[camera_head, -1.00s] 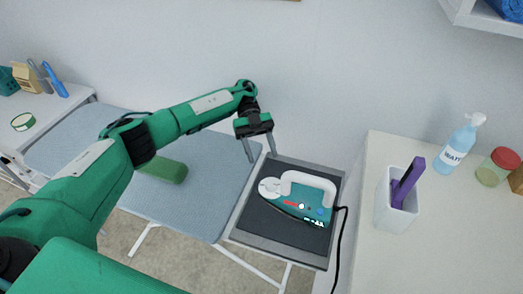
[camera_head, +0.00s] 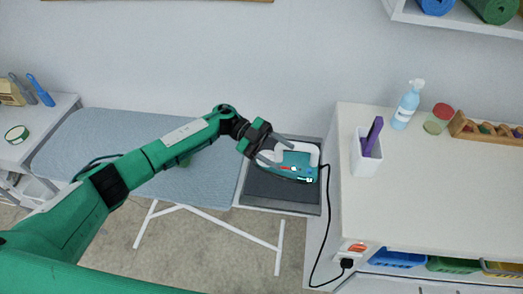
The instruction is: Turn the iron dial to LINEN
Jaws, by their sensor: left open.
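The teal iron (camera_head: 299,173) with a white handle lies on a dark rest pad (camera_head: 275,189) at the right end of the ironing board. Its cord runs from its right side. My left gripper (camera_head: 277,154) is open, its fingers over the left end of the iron, by the handle. Whether the fingers touch the iron I cannot tell. The pale dial at the iron's left end is mostly hidden behind the gripper, and its setting cannot be read. My right gripper is not in view.
The blue-grey ironing board (camera_head: 110,136) stands along the wall. At right, a white counter (camera_head: 430,190) holds a white cup (camera_head: 365,155) with a purple item, and a spray bottle (camera_head: 407,104). The black cord (camera_head: 328,225) runs down to an outlet.

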